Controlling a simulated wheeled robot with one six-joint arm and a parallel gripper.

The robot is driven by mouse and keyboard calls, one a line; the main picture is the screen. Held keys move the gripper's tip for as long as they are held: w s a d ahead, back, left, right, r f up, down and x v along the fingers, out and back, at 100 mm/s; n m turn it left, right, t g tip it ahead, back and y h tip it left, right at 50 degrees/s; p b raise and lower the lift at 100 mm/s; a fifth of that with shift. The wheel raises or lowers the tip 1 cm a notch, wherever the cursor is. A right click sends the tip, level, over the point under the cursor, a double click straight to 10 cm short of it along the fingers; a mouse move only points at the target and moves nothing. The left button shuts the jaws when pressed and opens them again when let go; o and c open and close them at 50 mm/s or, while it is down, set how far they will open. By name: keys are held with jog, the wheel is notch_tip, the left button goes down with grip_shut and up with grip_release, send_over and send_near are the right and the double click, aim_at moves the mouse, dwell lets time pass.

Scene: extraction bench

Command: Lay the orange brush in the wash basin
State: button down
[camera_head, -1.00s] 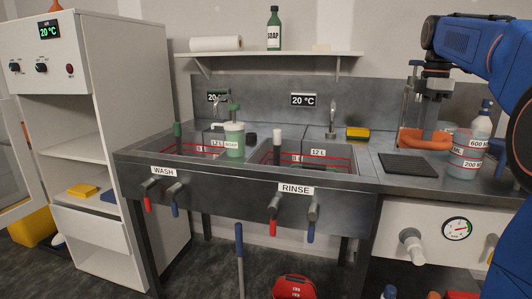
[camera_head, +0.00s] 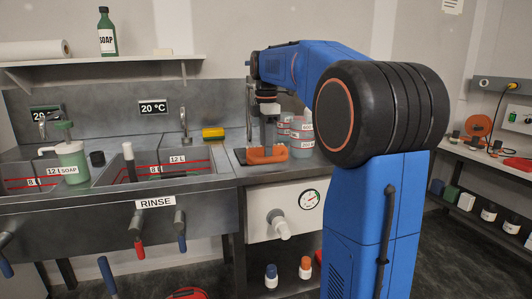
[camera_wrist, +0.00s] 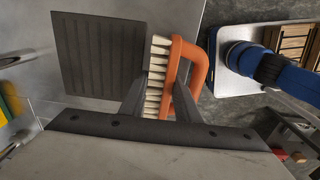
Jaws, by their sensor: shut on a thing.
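The orange brush (camera_head: 267,155) with pale bristles is held at my gripper (camera_head: 268,140) above the right end of the bench. In the wrist view the brush (camera_wrist: 171,80) lies between the two fingers of my gripper (camera_wrist: 158,98), which are shut on it. Its looped handle points away to the right and its bristles face left. The wash basin (camera_head: 18,184) is at the far left of the head view, cut off by the picture edge. Its WASH label is out of view.
The rinse basin (camera_head: 205,182) lies between the wash basin and my gripper. A green soap dispenser (camera_head: 72,163) stands by the wash basin. A yellow sponge (camera_head: 213,133) sits behind the rinse basin. Beakers (camera_head: 302,138) stand right of the brush. A dark ribbed mat (camera_wrist: 95,52) lies beside it.

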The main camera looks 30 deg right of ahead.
jog(key=shift+f, duration=0.85)
jog(key=shift+f, duration=0.15)
jog(key=c, duration=1.3)
grip_release()
jog(key=shift+c, duration=0.2)
notch_tip(320, 180, up, 12)
